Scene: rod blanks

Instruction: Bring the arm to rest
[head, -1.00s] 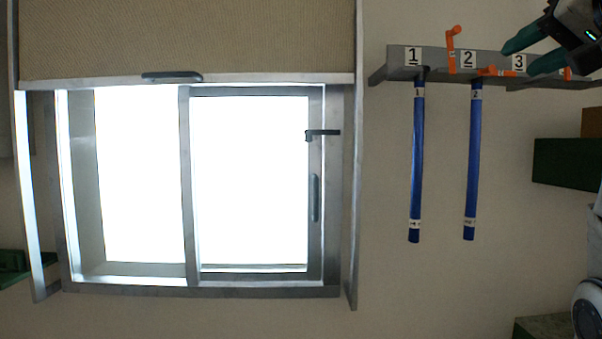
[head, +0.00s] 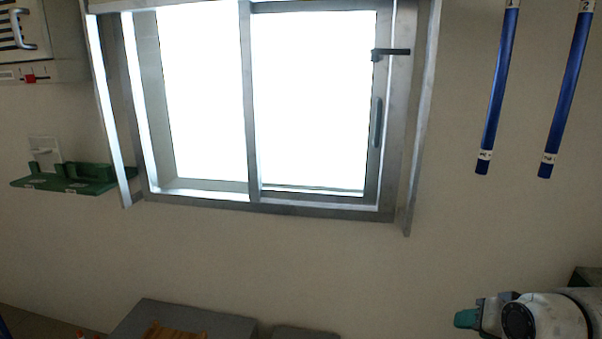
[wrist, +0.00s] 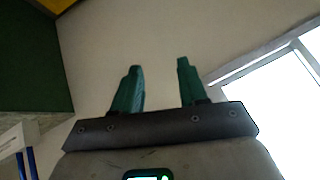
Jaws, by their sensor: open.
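My gripper (wrist: 155,88) shows in the wrist view with its two green fingers apart and nothing between them. Bare wall lies behind the fingers. In the head view part of my gripper (head: 466,318) shows at the lower right, with a green fingertip pointing left and the white arm behind it. It is well below the two blue rods (head: 502,90) (head: 566,95) that hang on the wall at the upper right, and apart from them.
A bright window (head: 250,203) with a metal frame fills the upper middle. A green shelf (head: 75,180) is on the wall at left. A grey surface (head: 190,318) with orange items is at the bottom. The wall between window and gripper is clear.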

